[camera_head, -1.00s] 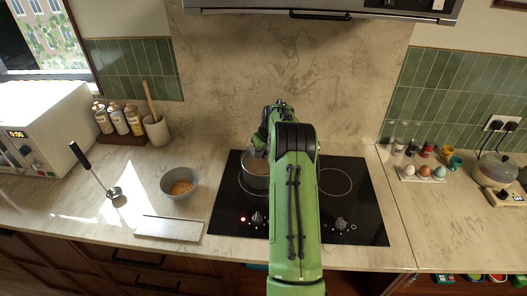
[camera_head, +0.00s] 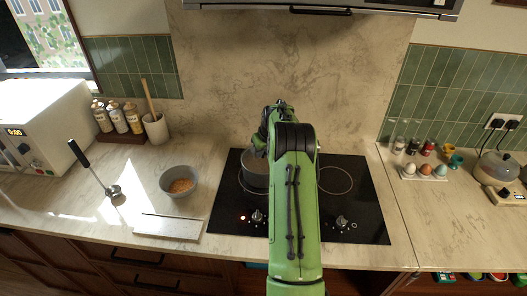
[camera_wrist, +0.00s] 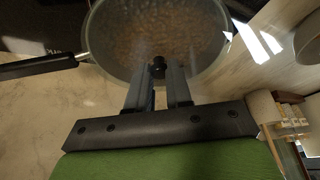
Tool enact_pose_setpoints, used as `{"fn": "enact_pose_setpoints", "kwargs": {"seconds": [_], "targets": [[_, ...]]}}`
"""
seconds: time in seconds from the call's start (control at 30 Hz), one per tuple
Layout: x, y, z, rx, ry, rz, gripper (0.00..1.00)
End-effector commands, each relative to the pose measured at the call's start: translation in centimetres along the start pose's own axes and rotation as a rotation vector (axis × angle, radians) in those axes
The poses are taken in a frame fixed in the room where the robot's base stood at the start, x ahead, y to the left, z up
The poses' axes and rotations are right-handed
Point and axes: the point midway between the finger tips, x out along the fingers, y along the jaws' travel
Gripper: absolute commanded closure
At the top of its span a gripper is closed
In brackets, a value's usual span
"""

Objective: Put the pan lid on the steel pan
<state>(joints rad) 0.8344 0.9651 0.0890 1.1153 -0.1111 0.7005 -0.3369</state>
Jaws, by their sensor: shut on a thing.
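The pan lid (camera_wrist: 115,35) is round clear glass with a pale rim and a small dark knob (camera_wrist: 158,65). My gripper (camera_wrist: 158,72) is shut on the knob, one finger on each side. The steel pan stands on the left part of the hob in the head view (camera_head: 255,178), partly hidden by my arm. Its dark handle (camera_wrist: 38,67) points left in the wrist view. Brownish food shows through the glass. The lid lies over the pan's opening, about level; whether its rim touches all round cannot be told.
The black hob (camera_head: 362,205) has free room to the right of my arm. A grey bowl (camera_head: 172,192) of food, a ladle (camera_head: 98,170) and a flat board (camera_head: 168,228) lie to the left. An egg tray (camera_head: 409,177) and small jars stand to the right.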

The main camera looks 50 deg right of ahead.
Motion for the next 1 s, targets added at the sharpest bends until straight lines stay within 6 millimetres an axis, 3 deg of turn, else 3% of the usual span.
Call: {"fn": "enact_pose_setpoints", "kwargs": {"seconds": [0.2, 0.23, 0.4, 0.63, 0.8, 1.0], "targets": [[-0.1, 0.01, -0.08, 0.0, 0.002, 0.0, 1.0], [-0.1, 0.01, -0.08, 0.0, 0.002, 0.0, 0.79], [-0.09, 0.01, -0.07, 0.0, 0.001, 0.0, 0.53], [-0.02, 0.0, 0.01, 0.0, -0.001, 0.0, 0.49], [-0.03, 0.0, 0.01, 0.0, -0.001, 0.0, 0.25], [-0.04, 0.0, -0.01, 0.0, 0.0, 0.0, 0.25]]}}
